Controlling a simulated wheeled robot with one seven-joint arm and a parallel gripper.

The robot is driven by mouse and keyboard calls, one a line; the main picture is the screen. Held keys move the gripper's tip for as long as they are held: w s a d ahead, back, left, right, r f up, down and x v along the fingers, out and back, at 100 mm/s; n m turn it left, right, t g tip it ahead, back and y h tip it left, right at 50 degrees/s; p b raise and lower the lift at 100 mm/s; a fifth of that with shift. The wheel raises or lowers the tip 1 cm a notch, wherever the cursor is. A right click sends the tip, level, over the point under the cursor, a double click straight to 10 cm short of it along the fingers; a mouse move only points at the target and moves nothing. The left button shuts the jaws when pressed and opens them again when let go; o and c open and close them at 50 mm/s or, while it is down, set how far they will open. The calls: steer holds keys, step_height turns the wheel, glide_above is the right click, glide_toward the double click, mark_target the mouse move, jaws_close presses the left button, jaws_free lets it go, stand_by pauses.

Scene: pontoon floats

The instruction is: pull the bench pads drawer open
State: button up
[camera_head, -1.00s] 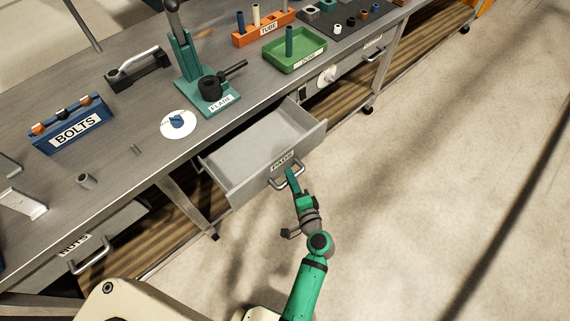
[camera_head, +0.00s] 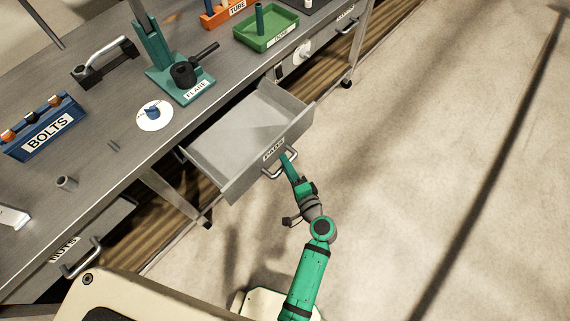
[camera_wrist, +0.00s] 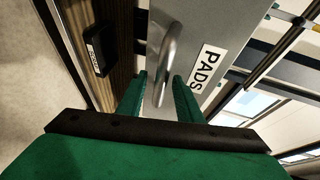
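The grey PADS drawer (camera_head: 222,172) stands well out from the bench front in the head view, and its inside looks empty. Its label and metal bar handle (camera_head: 281,166) are on the front panel. My gripper (camera_head: 286,160) is at this handle. In the wrist view the handle (camera_wrist: 168,62) runs down between the two green fingers of my gripper (camera_wrist: 160,98), beside the PADS label (camera_wrist: 207,70).
The steel bench (camera_head: 100,165) holds a blue BOLTS rack (camera_head: 45,128), a teal FLARE tool (camera_head: 180,80) and a green tray (camera_head: 266,32). Open floor (camera_head: 430,130) lies to the right.

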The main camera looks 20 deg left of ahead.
steer(key=shift+s+a, duration=0.1)
steer(key=shift+s, duration=0.05)
steer(key=v, duration=1.1)
stand_by(0.3)
